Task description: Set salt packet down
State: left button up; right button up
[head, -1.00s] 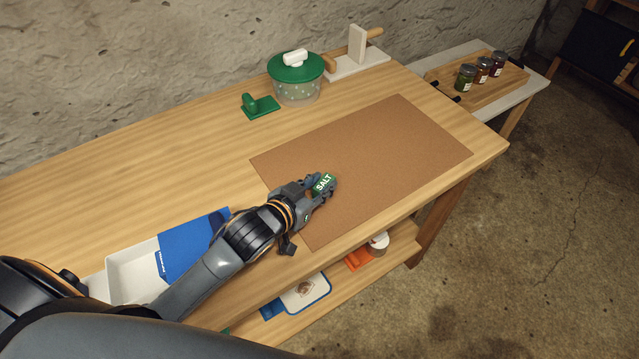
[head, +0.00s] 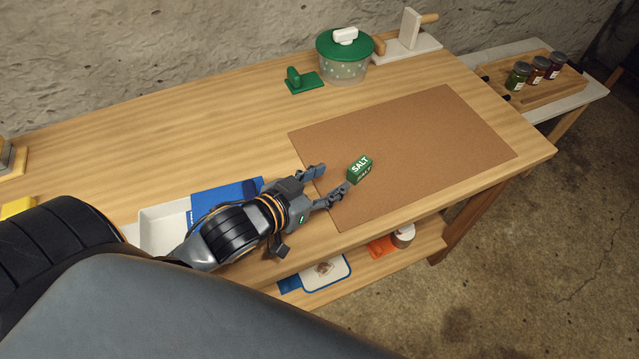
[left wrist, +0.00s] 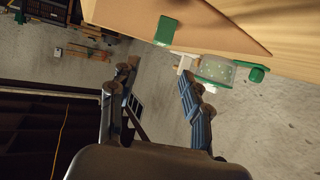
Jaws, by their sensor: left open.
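The green salt packet (head: 360,168), with white SALT lettering, stands on the brown mat (head: 430,135) on the wooden table. My left gripper (head: 335,181) is open and empty, just to the left of the packet and apart from it. In the left wrist view the packet (left wrist: 166,30) shows above and beyond the spread fingers (left wrist: 158,98), with nothing between them. My right gripper is in neither view.
A lidded green pot (head: 343,62), a green press-like tool (head: 304,82) and a white board with a handle (head: 408,40) stand at the back. A white tray (head: 160,228) with a blue item lies left. Several jars stand on the side table. The mat's right part is clear.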

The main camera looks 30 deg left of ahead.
pick_arm(q)
jog(key=shift+v, duration=1.05)
